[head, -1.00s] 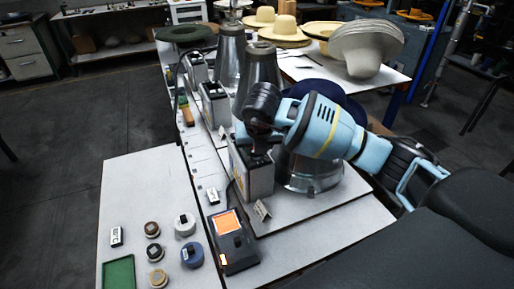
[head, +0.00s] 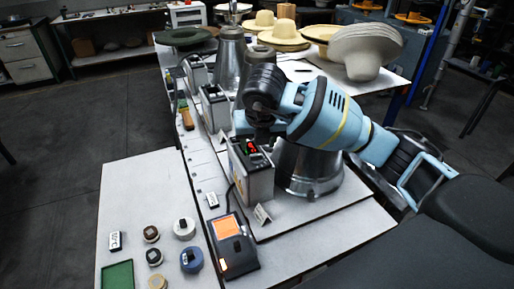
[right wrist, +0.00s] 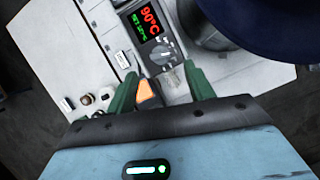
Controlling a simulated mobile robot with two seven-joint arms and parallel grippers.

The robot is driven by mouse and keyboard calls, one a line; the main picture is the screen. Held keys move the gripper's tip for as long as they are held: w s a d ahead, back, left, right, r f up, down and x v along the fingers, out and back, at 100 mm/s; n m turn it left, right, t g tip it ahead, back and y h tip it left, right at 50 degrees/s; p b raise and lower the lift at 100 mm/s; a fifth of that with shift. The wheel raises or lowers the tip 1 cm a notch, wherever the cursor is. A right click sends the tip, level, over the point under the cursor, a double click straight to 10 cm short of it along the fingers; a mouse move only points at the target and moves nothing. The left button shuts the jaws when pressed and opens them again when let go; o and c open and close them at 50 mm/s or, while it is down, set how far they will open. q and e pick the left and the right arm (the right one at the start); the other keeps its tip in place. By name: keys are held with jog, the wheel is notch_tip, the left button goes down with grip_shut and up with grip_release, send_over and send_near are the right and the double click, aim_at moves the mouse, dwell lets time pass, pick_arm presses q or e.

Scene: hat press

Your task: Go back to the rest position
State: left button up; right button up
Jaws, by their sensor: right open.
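My right gripper (head: 262,136) is above the nearest control box (head: 258,184), clear of its top. In the right wrist view the gripper (right wrist: 163,84) shows two green fingers spread apart with nothing held between them. Beyond the fingertips is the top of the control box, with a grey knob (right wrist: 163,54) and a lit display (right wrist: 148,20) reading 90°C in red, with a smaller green line under it. My left gripper is not in view.
A metal cone-shaped press (head: 312,172) stands right of the box, beside my arm. An orange-screen device (head: 232,245) lies in front. Round weights (head: 184,227) and a green tray (head: 117,275) are at lower left. Hats (head: 364,48) stand at the back.

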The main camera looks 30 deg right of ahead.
jog(key=shift+v, duration=0.95)
